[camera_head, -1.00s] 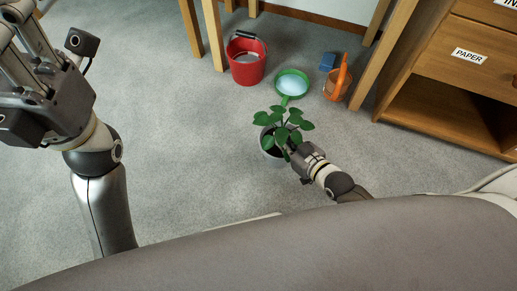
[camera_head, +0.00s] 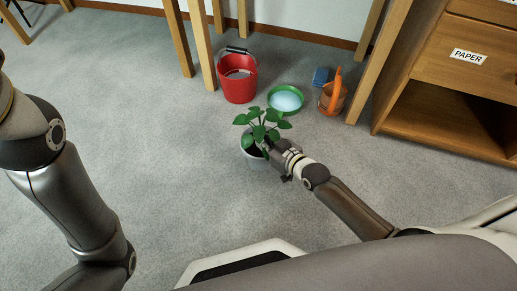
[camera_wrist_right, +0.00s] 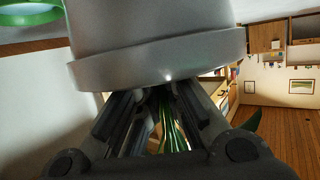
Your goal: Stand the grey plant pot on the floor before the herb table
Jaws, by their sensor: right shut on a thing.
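The grey plant pot (camera_head: 256,163) holds a leafy green plant (camera_head: 262,126). My right gripper (camera_head: 271,152) is shut on the pot at its rim side, coming from the lower right. In the right wrist view the pot's grey wall and rim (camera_wrist_right: 160,62) fill the upper middle, upside down, with the gripper fingers (camera_wrist_right: 160,115) against the rim. The pot looks upright in the head view; I cannot tell whether its base touches the floor. Wooden table legs (camera_head: 203,45) stand behind; the table top is out of view. My left arm shows at the left, but its gripper is out of frame.
A wooden cabinet (camera_head: 455,95) labelled PAPER is at the right. Grey carpet (camera_head: 165,150) is clear left of the pot.

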